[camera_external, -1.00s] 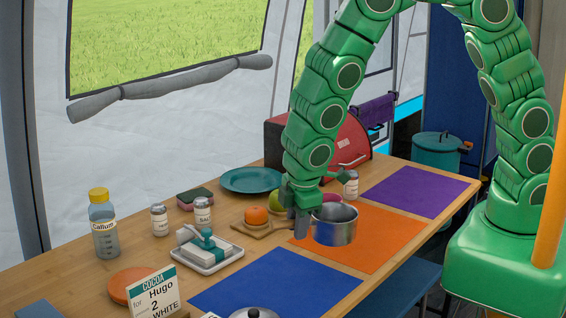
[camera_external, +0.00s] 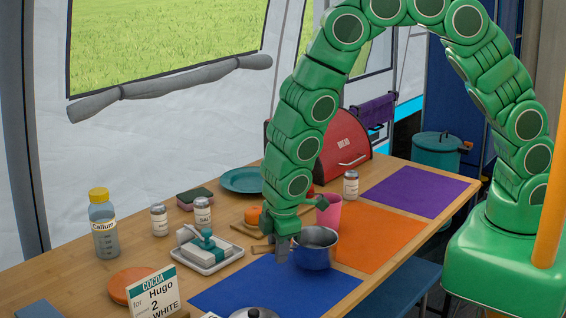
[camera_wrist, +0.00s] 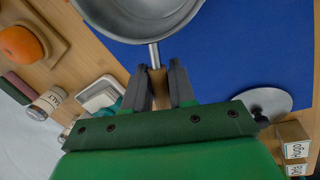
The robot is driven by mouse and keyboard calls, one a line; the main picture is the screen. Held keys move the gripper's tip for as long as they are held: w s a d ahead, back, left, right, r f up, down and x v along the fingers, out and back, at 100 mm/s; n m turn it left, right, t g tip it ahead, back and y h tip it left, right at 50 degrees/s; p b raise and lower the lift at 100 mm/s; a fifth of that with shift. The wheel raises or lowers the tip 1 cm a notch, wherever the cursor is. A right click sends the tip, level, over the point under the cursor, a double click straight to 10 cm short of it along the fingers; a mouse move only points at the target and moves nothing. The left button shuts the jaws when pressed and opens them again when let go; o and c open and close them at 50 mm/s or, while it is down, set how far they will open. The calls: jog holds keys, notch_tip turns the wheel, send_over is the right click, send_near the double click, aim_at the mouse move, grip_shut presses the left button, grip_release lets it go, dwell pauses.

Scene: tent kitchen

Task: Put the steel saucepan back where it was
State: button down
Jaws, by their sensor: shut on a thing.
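The steel saucepan (camera_external: 317,250) is upright over the border of the blue mat (camera_external: 262,291) and the orange mat (camera_external: 375,238) in the external view. I cannot tell whether its base touches the table. My gripper (camera_external: 282,250) is to the left of the pan, shut on its handle. In the wrist view my gripper (camera_wrist: 160,88) has a jaw on each side of the thin handle (camera_wrist: 154,56). The saucepan's bowl (camera_wrist: 140,12) is at the top of that view, cut off by the frame, and its visible inside looks empty.
A pink cup (camera_external: 329,212) stands close behind the pan. An orange (camera_external: 253,215) on a small board and a butter dish (camera_external: 207,251) are to the left. A lid (camera_external: 254,313) lies at the front edge. The purple mat (camera_external: 418,190) is clear.

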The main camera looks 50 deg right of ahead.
jog(key=shift+x, duration=0.8)
jog(key=shift+s+f, duration=0.15)
jog(key=c, duration=0.9)
grip_release()
jog(key=shift+c, duration=0.2)
jog(key=v, duration=1.2)
jog(key=shift+a, duration=0.1)
